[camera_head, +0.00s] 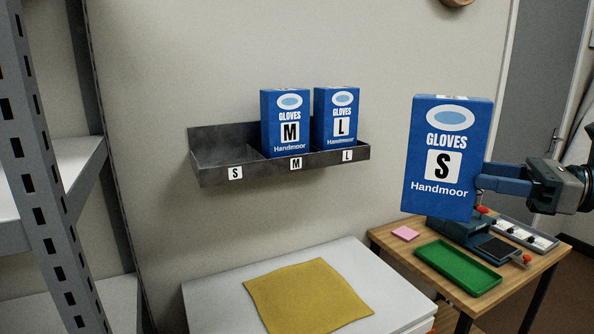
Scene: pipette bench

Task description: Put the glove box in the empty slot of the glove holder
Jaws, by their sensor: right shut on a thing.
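The blue glove box marked S (426,178) is held upright at the right of the head view, in front of the wall. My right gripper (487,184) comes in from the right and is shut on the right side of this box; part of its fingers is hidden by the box. The dark glove holder (226,182) is fixed to the wall at the middle left. Its left slot, labelled S, is empty. Glove box M (285,128) stands in the middle slot and glove box L (337,120) in the right slot. My left gripper is not in view.
A white cabinet (222,292) with a mustard cloth (305,298) stands below the holder. A wooden table (533,267) with a green tray (457,267), a pink pad (405,233) and devices is at lower right. A grey metal rack (50,185) stands at left.

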